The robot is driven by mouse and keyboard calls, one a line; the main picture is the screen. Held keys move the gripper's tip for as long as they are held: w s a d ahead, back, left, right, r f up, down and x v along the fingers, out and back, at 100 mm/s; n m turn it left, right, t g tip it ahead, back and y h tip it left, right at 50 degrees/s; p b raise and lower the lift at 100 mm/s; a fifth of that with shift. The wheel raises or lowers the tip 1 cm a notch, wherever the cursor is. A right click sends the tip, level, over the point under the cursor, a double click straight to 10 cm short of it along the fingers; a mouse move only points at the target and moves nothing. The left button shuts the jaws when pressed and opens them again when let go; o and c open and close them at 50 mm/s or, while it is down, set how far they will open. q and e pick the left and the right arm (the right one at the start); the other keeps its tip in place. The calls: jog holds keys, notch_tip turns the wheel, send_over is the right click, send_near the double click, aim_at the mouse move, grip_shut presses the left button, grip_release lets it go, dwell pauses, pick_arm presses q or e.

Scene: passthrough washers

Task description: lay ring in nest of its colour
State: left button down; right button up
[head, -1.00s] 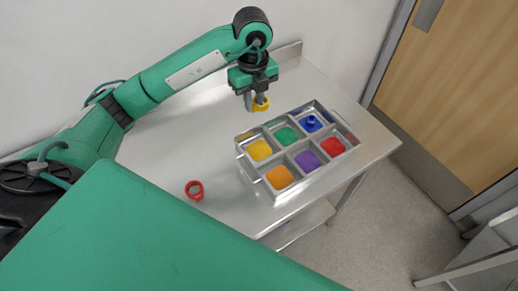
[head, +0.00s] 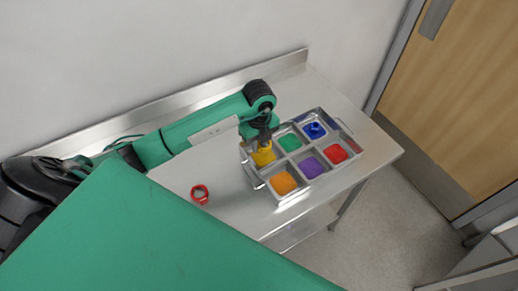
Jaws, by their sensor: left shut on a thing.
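My left gripper (head: 264,144) points down over the yellow nest of the metal tray (head: 267,196), at the tray's back left. It is shut on the yellow ring (head: 262,156), which is low in or just above that compartment; I cannot tell whether it touches the bottom. The gripper and ring cover most of the yellow nest. A red ring (head: 200,194) lies on the table left of the tray. A blue ring (head: 314,129) sits in the blue nest. The green (head: 290,142), red (head: 336,153), purple (head: 311,167) and orange (head: 283,183) nests look empty. My right gripper is not in view.
The tray stands on a steel table (head: 232,210) with a raised back edge (head: 290,62) along the wall. The table is clear around the red ring. A wooden door (head: 450,110) is at the right, beyond the table's end.

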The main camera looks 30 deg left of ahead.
aim_at(259, 158)
pick_arm(q)
notch_tip(259, 158, down, 4)
jog(key=shift+f+p, duration=0.25)
jog(key=shift+p, duration=0.25)
jog(key=shift+f, duration=0.1)
jog(key=c, duration=1.3)
grip_release()
notch_tip(259, 158, up, 11)
jog(key=b, duration=0.3)
jog(key=shift+b, duration=0.4)
jog(key=shift+r, duration=0.65)
